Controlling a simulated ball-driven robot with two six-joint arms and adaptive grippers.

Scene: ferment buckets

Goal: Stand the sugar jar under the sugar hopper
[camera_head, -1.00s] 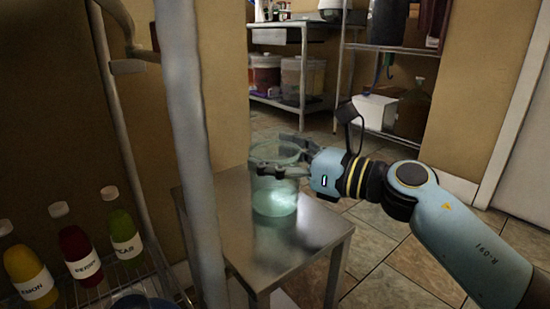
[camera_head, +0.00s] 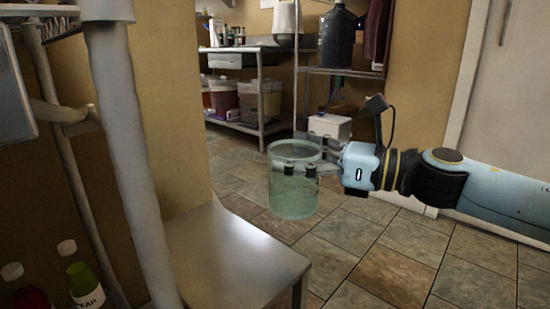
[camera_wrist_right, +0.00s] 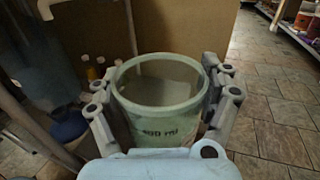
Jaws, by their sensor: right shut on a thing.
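The greenish, see-through jar (camera_head: 292,201) is held upright in my right gripper (camera_head: 294,162). It hangs in the air by the right far corner of a small steel table (camera_head: 232,250), clear of its top. In the right wrist view the jar (camera_wrist_right: 158,118) has an open top and a dark "ml" marking, with the gripper fingers on both sides of it. I cannot make out a sugar hopper for certain. My left gripper is not in view.
A grey post (camera_head: 135,160) stands at the left, with labelled bottles (camera_head: 82,282) low behind it. A steel bench (camera_head: 262,90) with buckets on its lower shelf and a rack (camera_head: 345,73) stand at the back. The tiled floor (camera_head: 390,270) is open at the right.

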